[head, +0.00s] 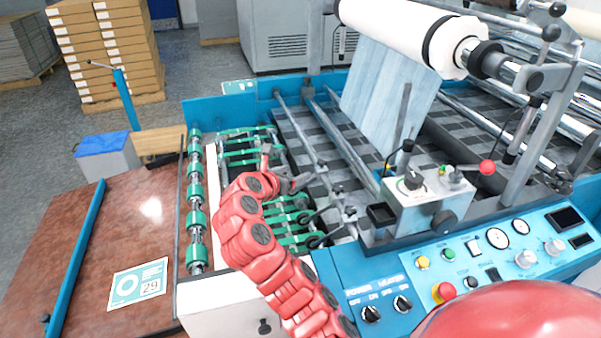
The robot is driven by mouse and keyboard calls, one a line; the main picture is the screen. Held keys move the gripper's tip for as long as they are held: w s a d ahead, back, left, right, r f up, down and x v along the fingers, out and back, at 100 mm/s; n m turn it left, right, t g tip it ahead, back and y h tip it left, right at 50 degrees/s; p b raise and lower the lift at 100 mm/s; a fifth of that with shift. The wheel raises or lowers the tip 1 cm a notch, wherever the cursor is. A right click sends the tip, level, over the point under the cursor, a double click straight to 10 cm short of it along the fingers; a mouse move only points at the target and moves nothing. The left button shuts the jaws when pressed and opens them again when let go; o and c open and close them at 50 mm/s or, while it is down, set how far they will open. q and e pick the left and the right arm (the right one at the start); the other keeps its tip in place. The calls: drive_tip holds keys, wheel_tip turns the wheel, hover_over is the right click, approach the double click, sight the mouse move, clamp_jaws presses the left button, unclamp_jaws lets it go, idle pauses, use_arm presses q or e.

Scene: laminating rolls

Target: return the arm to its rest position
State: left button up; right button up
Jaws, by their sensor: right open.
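My right arm is red and reaches up from the bottom middle of the head view, bent over the left part of the blue laminating machine (330,285). My right gripper (286,168) is grey and open, with nothing seen between its fingers. It hangs above the green-wheeled feed rollers (245,150) and beside the machine's dark checkered bed (310,140). I cannot tell how high it is above them. My left gripper is not in view.
A white film roll (395,25) sits on a shaft above the bed. A control box (425,200) and a panel with knobs (515,255) are right of my arm. A brown table (140,245) with a card (138,284) lies left. Stacked boxes (105,45) stand behind.

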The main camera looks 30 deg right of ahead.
drive_tip(key=shift+s+a+r, duration=0.1)
drive_tip(key=shift+s+a, duration=0.1)
drive_tip(key=shift+a, duration=0.05)
idle(0.3)
